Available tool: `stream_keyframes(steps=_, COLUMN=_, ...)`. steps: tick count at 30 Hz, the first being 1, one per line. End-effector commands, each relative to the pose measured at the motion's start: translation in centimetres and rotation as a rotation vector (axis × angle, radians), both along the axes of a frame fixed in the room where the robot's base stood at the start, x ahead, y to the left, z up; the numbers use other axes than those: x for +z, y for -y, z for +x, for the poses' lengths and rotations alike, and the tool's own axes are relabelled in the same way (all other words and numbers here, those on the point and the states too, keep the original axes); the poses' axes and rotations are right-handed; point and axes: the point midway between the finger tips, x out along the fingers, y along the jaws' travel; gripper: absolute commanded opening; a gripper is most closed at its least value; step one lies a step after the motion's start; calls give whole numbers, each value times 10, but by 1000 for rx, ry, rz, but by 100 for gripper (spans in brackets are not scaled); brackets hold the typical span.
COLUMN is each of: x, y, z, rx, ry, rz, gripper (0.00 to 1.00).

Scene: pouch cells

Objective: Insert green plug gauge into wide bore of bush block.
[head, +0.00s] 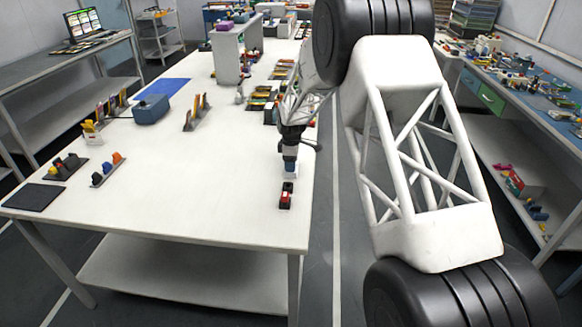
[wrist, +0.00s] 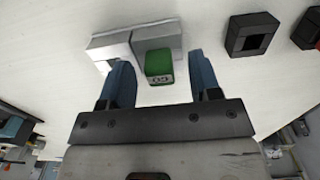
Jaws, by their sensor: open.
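The green plug gauge (wrist: 159,66) shows in the wrist view with pale markings on its near face. It sits at a grey and white block (wrist: 112,46); how it is held there is hidden. My gripper (wrist: 161,60) is open, its two blue fingers on either side of the gauge with gaps to both. A black block with a square opening (wrist: 250,33), which looks like the bush block, stands to the right. In the head view my gripper (head: 290,152) points down above the white table, and the gauge cannot be made out.
A black and red object (head: 286,195) is on the table (head: 210,200) just in front of my gripper. Racks with coloured pieces (head: 108,170), a dark mat (head: 33,197) and a blue-grey box (head: 151,109) lie to the left. The table's middle is clear.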

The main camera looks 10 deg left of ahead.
Motion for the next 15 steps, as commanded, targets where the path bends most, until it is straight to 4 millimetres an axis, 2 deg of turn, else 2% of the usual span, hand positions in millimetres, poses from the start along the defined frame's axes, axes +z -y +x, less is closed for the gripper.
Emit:
stream_keyframes(steps=9, x=0, y=0, z=0, rx=0, ry=0, rz=0, gripper=56)
stream_keyframes(steps=15, x=0, y=0, z=0, rx=0, ry=0, rz=0, gripper=25)
